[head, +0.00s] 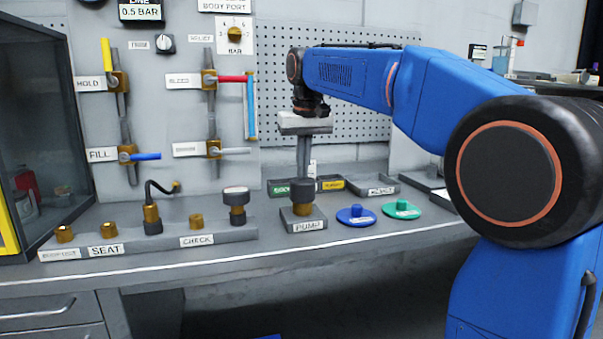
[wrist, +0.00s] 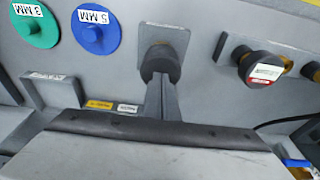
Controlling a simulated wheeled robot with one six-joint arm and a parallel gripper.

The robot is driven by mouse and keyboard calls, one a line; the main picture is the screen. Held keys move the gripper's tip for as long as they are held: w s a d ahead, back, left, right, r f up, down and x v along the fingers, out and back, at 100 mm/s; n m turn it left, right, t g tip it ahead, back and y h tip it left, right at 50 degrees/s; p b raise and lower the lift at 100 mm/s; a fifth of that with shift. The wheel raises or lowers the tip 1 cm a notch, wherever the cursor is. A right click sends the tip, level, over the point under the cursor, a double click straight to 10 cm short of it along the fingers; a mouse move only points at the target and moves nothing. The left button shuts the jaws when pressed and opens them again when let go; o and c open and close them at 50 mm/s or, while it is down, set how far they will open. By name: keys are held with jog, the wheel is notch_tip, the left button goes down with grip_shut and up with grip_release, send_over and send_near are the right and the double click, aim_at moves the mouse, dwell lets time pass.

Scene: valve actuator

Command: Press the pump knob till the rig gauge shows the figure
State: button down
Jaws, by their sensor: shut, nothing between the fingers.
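The pump knob (head: 302,190) is a dark cap on a brass stem, standing on a small grey block labelled PUMP on the bench. My gripper (head: 304,174) points straight down over it, fingers shut and empty. Its fingertips are at the knob's top; I cannot tell whether they touch. In the wrist view the knob (wrist: 160,61) shows just beyond the closed fingertips (wrist: 160,83). A display (head: 140,12) at the top left reads 0.5 BAR under a partly cut-off LINE label. A dial (head: 235,37) marked BAR sits under a BODY PORT label; its setting is too small to read.
A blue disc (head: 356,216) and a green disc (head: 401,210) lie right of the pump. Levered valves (head: 213,80) are on the panel behind. Small trays (head: 372,188) lie behind the discs.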

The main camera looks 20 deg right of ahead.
jog(key=shift+f, duration=1.5)
jog(key=shift+r, duration=3)
jog(key=shift+f, duration=3)
jog(key=shift+r, duration=3)
